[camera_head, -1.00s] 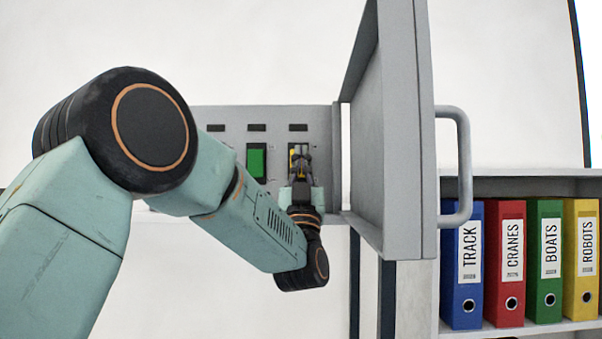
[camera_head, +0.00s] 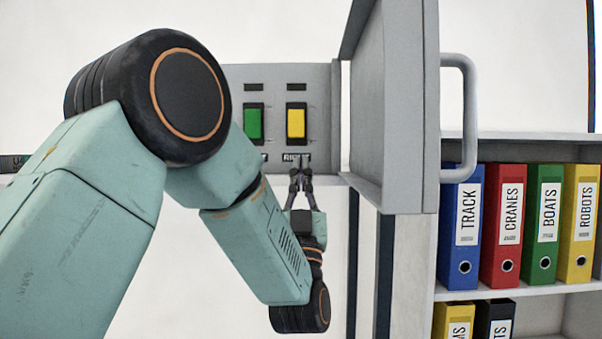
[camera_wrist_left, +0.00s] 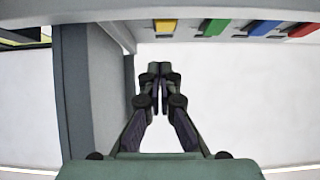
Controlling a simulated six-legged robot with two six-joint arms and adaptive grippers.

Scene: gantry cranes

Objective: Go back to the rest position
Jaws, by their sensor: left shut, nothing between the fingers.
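My left gripper (camera_head: 301,163) is shut and empty, just below the yellow switch (camera_head: 296,122) of the grey switch panel. A green switch (camera_head: 254,123) sits to the left of the yellow one. My left arm comes in from the left and hides the rest of the panel. In the left wrist view the gripper (camera_wrist_left: 160,68) points ahead with its fingertips together, apart from the panel. The yellow switch (camera_wrist_left: 165,26), green switch (camera_wrist_left: 214,27), a blue switch (camera_wrist_left: 264,27) and a red switch (camera_wrist_left: 302,30) line the top edge. My right gripper is not in view.
The open grey cabinet door (camera_head: 396,105) with its handle (camera_head: 460,115) stands right of the gripper; it is also close on the left in the wrist view (camera_wrist_left: 92,95). A shelf (camera_head: 520,288) with several binders is at the right. Below the panel is clear.

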